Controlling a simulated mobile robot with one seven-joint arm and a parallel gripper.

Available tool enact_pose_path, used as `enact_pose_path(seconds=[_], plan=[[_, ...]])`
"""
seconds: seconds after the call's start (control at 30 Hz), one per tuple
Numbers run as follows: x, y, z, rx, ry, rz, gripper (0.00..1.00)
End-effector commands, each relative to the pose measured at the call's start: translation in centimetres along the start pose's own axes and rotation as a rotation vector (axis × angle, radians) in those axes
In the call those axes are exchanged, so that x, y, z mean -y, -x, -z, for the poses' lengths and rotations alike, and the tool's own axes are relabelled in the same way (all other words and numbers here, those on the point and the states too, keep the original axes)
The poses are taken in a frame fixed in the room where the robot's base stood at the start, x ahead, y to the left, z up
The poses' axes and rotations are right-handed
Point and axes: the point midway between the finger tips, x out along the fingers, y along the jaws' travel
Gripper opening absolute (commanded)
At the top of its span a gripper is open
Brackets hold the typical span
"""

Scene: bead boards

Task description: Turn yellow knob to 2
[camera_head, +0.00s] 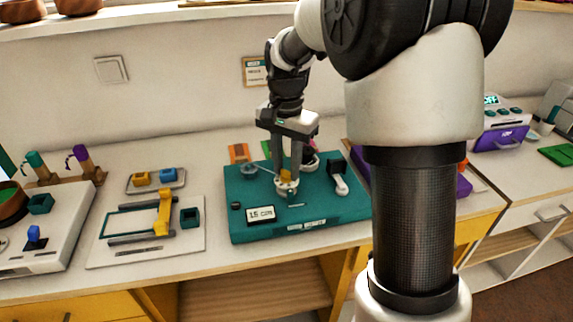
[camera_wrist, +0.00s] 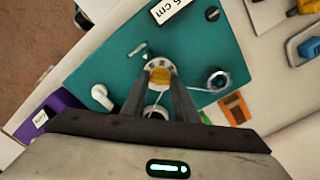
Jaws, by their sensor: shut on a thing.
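The yellow knob (camera_head: 286,175) stands on a white round dial on the teal board (camera_head: 240,197). In the wrist view the yellow knob (camera_wrist: 160,75) shows between my fingertips, on the white dial with small dark marks. My gripper (camera_head: 287,178) reaches down from above and is shut on the yellow knob; it also shows in the wrist view (camera_wrist: 160,84). The marks on the dial are too small to read, so I cannot tell where the knob points. A white display on the board (camera_head: 261,215) reads "15 cm".
A white lever (camera_head: 341,184) stands on the board's right side, and a round dark-rimmed part (camera_wrist: 217,79) lies beside the dial. A white board with a yellow slider (camera_head: 162,213) is to the left. A purple box (camera_head: 465,187) is to the right.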

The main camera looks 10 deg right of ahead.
Motion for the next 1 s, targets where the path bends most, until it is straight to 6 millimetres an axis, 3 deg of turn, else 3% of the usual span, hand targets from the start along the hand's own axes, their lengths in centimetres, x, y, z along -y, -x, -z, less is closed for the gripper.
enact_pose_path(seconds=[0.27,1.0], plan=[[-0.06,0.3,-0.01,0.002,0.125,-0.002,0.04],[0.0,0.21,0.04,0.0,0.678,0.0,0.04]])
